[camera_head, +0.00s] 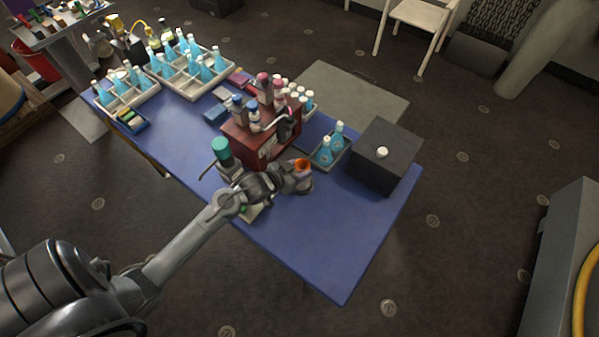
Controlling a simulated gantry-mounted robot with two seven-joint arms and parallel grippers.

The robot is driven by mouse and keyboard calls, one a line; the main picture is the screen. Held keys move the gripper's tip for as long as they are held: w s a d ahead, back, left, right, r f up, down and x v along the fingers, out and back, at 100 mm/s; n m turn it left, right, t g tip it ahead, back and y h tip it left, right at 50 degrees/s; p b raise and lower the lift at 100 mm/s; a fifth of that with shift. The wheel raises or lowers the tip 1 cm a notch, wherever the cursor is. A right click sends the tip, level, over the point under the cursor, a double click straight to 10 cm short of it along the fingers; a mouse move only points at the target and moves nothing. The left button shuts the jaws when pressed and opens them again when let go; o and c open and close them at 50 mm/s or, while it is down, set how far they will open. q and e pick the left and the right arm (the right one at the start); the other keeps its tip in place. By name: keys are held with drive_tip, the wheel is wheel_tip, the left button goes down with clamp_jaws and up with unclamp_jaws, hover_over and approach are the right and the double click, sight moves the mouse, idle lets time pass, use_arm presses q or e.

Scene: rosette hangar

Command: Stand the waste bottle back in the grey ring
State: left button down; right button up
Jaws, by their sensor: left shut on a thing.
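My left gripper (296,183) is over the front part of the blue table, just in front of the red box. It is shut on an orange-topped bottle (302,164), which looks like the waste bottle; its body is mostly hidden by the gripper. I cannot tell whether its base touches the table. A green-capped bottle (221,151) stands left of my gripper, partly behind my arm. I cannot make out the grey ring; my forearm and wrist cover part of the table there. My right gripper is not in view.
A red box (262,148) with several bottles stands behind my gripper. A tray with two blue bottles (325,152) and a dark box (378,158) stand to the right. Trays of blue bottles (189,68) fill the far left. The blue table's (325,245) front right is clear.

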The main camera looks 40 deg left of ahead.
use_arm(q)
drive_tip(key=shift+f, duration=0.75)
drive_tip(key=shift+f, duration=0.15)
drive_tip(key=c, duration=0.5)
unclamp_jaws()
